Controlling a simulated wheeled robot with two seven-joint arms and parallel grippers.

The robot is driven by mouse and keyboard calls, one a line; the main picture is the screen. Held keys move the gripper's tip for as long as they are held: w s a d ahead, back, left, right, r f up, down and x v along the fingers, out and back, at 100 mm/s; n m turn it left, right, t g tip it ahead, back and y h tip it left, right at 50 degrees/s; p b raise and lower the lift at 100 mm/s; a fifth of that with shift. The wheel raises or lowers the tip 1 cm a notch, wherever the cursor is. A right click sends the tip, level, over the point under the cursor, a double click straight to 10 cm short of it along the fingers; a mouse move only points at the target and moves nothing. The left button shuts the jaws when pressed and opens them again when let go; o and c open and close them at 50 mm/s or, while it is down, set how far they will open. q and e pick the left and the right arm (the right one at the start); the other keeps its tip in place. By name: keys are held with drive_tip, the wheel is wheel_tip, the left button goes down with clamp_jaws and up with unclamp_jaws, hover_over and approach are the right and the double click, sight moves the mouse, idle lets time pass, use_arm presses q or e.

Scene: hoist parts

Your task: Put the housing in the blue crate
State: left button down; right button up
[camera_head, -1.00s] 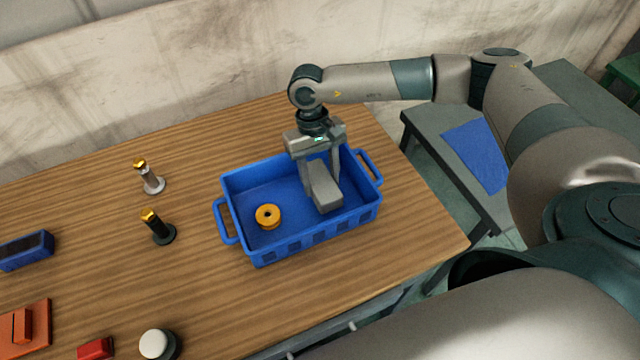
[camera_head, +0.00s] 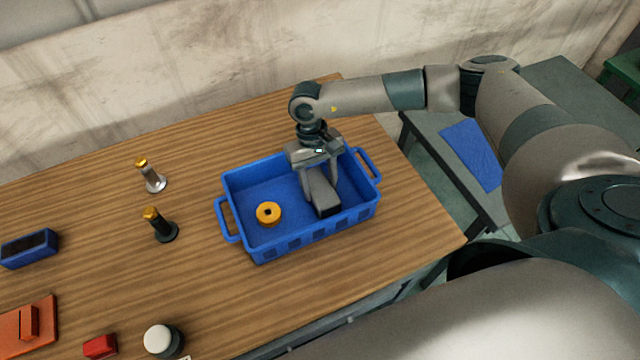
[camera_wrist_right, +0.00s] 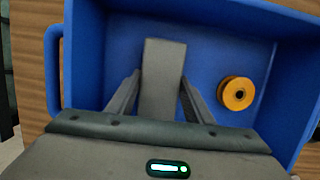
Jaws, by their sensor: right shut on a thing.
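The housing, a grey block (camera_head: 323,194) with a dark end face, is inside the blue crate (camera_head: 312,231), in its right half. My right gripper (camera_head: 320,180) reaches down into the crate and is shut on the housing. In the right wrist view the housing (camera_wrist_right: 162,75) sits between the two fingers of the gripper (camera_wrist_right: 160,92). I cannot tell whether the housing touches the crate floor. My left gripper is not in view.
An orange spool (camera_head: 268,213) lies in the crate's left part. Left on the wooden table stand a silver post (camera_head: 152,177) and a black post (camera_head: 160,226). A blue box (camera_head: 29,248), orange part (camera_head: 30,325), red block (camera_head: 100,346) and white-topped knob (camera_head: 160,341) lie farther left and in front.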

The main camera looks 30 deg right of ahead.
sight(315, 178)
drive_tip(key=shift+f, duration=0.15)
drive_tip(key=o, duration=1)
drive_tip(key=shift+c, duration=0.2)
drive_tip(key=shift+r, duration=0.25)
drive_tip(key=b+v, duration=0.6)
drive_tip(key=v, duration=0.6)
